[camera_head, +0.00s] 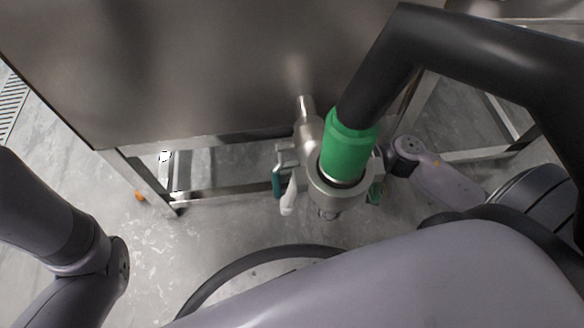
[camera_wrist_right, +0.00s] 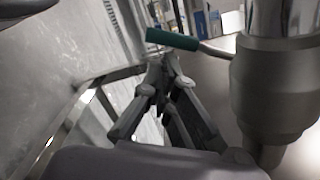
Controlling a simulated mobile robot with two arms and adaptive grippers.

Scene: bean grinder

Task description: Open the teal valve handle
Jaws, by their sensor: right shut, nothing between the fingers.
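The valve (camera_head: 308,135) is a metal fitting on the tank's front, partly covered by a green hose collar (camera_head: 349,145). A teal handle (camera_head: 277,182) hangs at the valve's left side in the head view, beside a white lever-like piece (camera_head: 288,197). In the right wrist view a teal handle (camera_wrist_right: 172,39) on a thin metal stem sticks out left from the metal valve body. My right gripper (camera_wrist_right: 163,66) is shut and empty, its tips just below the handle; whether they touch cannot be told. In the head view its fingers are mostly hidden around the valve. My left gripper is out of view.
The large steel tank (camera_head: 190,65) fills the back, on a metal leg frame (camera_head: 228,191). A thick black hose (camera_head: 455,45) arches from the collar to the right, over my right arm. Grey floor (camera_head: 225,228) is open at the front left.

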